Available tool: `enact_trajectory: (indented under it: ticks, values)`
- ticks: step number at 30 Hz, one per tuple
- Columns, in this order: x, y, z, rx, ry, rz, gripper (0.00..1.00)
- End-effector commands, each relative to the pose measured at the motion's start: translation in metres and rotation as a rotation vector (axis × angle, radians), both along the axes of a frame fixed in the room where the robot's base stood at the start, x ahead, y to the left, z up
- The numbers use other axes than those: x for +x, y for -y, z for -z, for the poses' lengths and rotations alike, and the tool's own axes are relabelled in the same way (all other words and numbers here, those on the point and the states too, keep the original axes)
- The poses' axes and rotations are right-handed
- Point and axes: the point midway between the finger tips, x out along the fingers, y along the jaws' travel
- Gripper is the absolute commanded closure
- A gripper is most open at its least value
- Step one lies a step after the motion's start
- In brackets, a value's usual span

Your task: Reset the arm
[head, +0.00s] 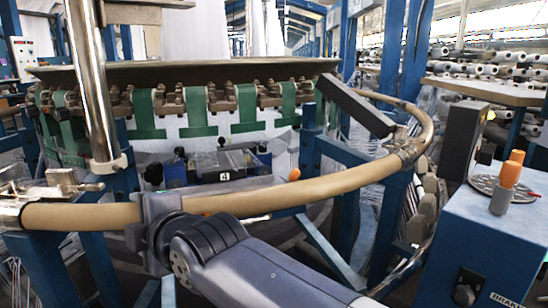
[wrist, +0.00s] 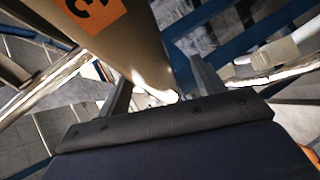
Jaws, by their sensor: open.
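My arm (head: 245,262) reaches in from the bottom of the head view to the left part of the loom's tan ring rail (head: 285,197). Its grey end overlaps the rail there, and the fingertips cannot be made out. In the wrist view, my gripper (wrist: 165,88) shows two grey fingers spread apart, so it is open. A tan surface with an orange number label (wrist: 97,10) runs down between the fingers. I cannot tell whether it touches them. No object is seen held.
A metal post (head: 95,90) stands left of my arm. A blue control box (head: 440,235) with orange-topped knobs is at the right. Green straps (head: 195,108) line the loom behind the rail, above a unit marked 4 (head: 225,176). Blue frame beams crowd the space.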

Motion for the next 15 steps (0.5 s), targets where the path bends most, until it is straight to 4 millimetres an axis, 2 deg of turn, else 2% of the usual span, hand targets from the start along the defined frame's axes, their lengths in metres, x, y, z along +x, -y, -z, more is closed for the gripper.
enact_trajectory:
  ticks: [6,15]
  values:
    - [0.014,-0.017,0.007,0.0,0.0,0.0,0.35]
    - [0.018,-0.021,0.006,0.003,0.0,0.0,0.35]
